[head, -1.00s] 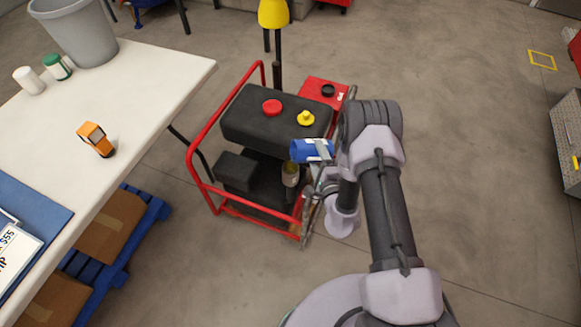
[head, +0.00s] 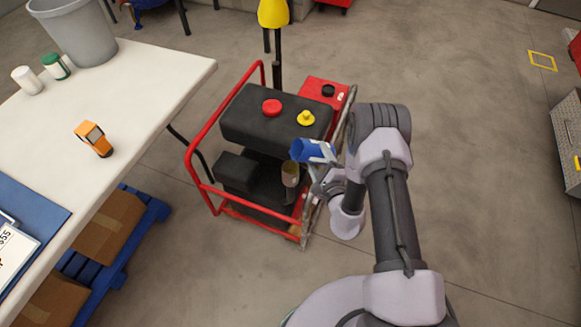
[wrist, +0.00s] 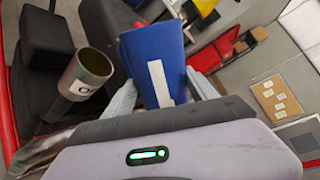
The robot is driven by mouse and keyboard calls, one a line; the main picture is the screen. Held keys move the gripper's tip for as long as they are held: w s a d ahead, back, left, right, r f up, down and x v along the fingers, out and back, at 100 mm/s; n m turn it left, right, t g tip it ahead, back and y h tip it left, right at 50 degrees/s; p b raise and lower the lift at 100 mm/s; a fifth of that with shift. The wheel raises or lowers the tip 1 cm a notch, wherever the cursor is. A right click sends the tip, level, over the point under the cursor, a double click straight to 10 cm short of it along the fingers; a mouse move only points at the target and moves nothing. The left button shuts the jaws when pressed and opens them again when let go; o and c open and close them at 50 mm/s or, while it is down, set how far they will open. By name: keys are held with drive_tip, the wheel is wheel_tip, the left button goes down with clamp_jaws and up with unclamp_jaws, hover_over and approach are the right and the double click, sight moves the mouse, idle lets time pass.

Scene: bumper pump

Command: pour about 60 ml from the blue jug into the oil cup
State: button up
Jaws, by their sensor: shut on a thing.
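The blue jug (head: 312,151) with a white stripe is held at the right side of the red-framed machine in the head view. It is tilted, its open end toward the left. The jug also fills the upper middle of the wrist view (wrist: 152,52). My gripper (wrist: 160,88) is shut on the jug, one finger on each side. The oil cup (head: 290,174) is a small olive-grey cylinder on the machine, just below and left of the jug. In the wrist view the cup (wrist: 84,76) stands left of the jug, apart from it. I cannot see liquid in either.
The machine has a red tube frame (head: 205,140), a black tank with a red cap (head: 272,107) and a yellow cap (head: 306,118). A white table (head: 150,85) with an orange handheld device (head: 94,139) stands at the left.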

idle(0.4)
drive_tip(key=shift+m, duration=0.6)
drive_tip(key=shift+f+m+b, duration=0.25)
drive_tip(key=shift+m+b, duration=0.15)
drive_tip(key=shift+b, duration=0.15)
drive_tip(key=shift+a, duration=0.1)
drive_tip(key=shift+r, duration=0.1)
